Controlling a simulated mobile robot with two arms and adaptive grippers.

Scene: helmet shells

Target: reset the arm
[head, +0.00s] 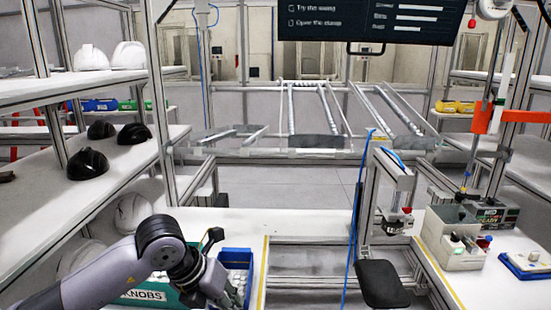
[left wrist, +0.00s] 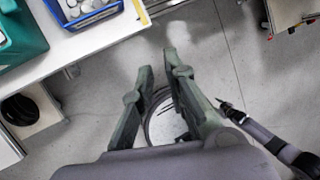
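My left arm (head: 110,282) reaches in from the lower left, bent at a black joint. Its gripper (head: 232,292) is over the front table, beside a blue bin, and its fingers are partly hidden in the head view. In the left wrist view the two fingers of my left gripper (left wrist: 158,62) stand apart with only floor between them, so it is open and empty. A grey and black arm part, apparently my right arm with its gripper (left wrist: 230,108), shows at the right of the left wrist view; its fingers are too small to read. The head view does not show it.
A blue bin (head: 236,254) and a green KNOBS box (head: 160,292) stand close to my left gripper. White helmets (head: 92,57) and black helmets (head: 88,163) sit on left shelves. A grey fixture (head: 452,238) stands right. The middle floor (head: 300,184) is clear.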

